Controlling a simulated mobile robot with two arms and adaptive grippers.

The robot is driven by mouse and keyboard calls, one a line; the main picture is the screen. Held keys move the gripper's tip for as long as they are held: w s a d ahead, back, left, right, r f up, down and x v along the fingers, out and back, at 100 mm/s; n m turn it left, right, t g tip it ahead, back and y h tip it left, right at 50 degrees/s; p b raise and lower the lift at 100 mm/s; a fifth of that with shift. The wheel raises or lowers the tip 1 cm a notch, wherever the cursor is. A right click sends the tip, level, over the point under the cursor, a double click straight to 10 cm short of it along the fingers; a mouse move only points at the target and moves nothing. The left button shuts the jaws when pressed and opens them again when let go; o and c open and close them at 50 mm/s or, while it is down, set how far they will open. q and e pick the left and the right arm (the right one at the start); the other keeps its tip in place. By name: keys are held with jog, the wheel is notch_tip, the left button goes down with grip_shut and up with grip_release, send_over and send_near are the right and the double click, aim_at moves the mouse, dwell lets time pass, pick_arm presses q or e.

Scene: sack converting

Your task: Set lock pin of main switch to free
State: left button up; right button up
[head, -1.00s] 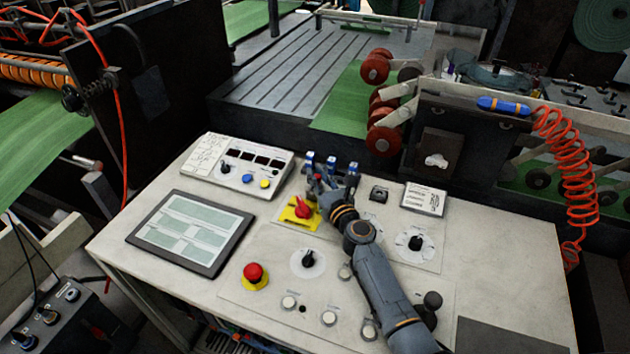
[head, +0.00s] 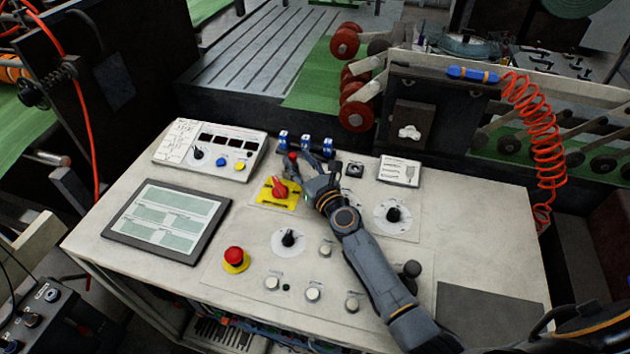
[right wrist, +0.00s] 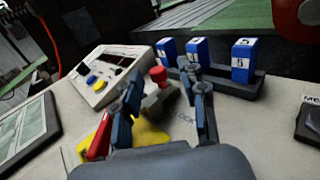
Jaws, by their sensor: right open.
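The main switch (head: 280,188) is a red rotary handle on a yellow plate on the console. Its handle (right wrist: 99,141) and plate show partly in the right wrist view, hidden by my gripper. Just behind it stands a red-knobbed pin (head: 292,156) on a small grey block; I take this for the lock pin. In the right wrist view the red knob (right wrist: 158,75) shows beyond and between my fingers. My right gripper (head: 311,160) is open, low over the console, fingers pointing at the pin. I cannot tell whether a finger touches it. My left gripper is not in view.
Blue numbered blocks (head: 305,143) stand in a rack just behind the pin. A sloped control box (head: 210,150) and a tablet (head: 165,220) lie left. A red emergency button (head: 234,257) and black rotary knobs (head: 288,238) are in front. A label card (head: 400,170) lies right.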

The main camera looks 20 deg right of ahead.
jog(key=s, duration=0.2)
jog(key=s+d, duration=0.1)
jog(key=s, duration=0.5)
jog(key=shift+s+d, duration=0.2)
jog(key=shift+d, duration=0.2)
